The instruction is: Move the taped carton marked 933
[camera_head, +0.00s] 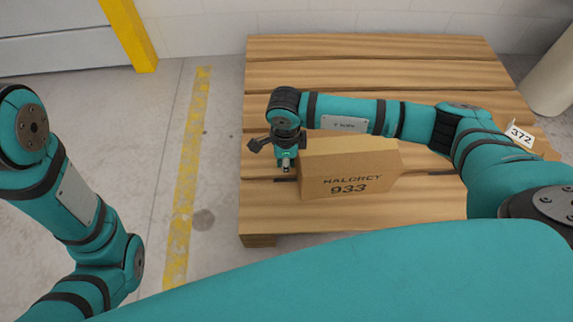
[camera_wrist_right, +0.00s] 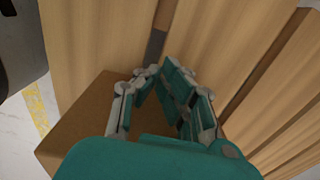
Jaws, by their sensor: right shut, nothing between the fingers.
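The cardboard carton (camera_head: 345,180), marked "HALGREY 933", rests upright on the wooden pallet (camera_head: 275,217), near its front. No tape can be made out on it. My right arm passes above and behind it. My right gripper (camera_head: 286,165) points down by the carton's left end; I cannot tell whether it touches the carton. In the right wrist view the gripper (camera_wrist_right: 160,75) is shut and empty, its fingers drawn together at the tips. A brown carton face (camera_wrist_right: 85,115) shows beside and below the fingers there. My left gripper is out of view; only left arm links show.
A label reading 372 (camera_head: 519,135) shows at the pallet's right side, on something mostly hidden by my right arm. A yellow floor line (camera_head: 187,165) runs left of the pallet. A yellow post (camera_head: 130,35) stands at the back left. The pallet's back is largely bare.

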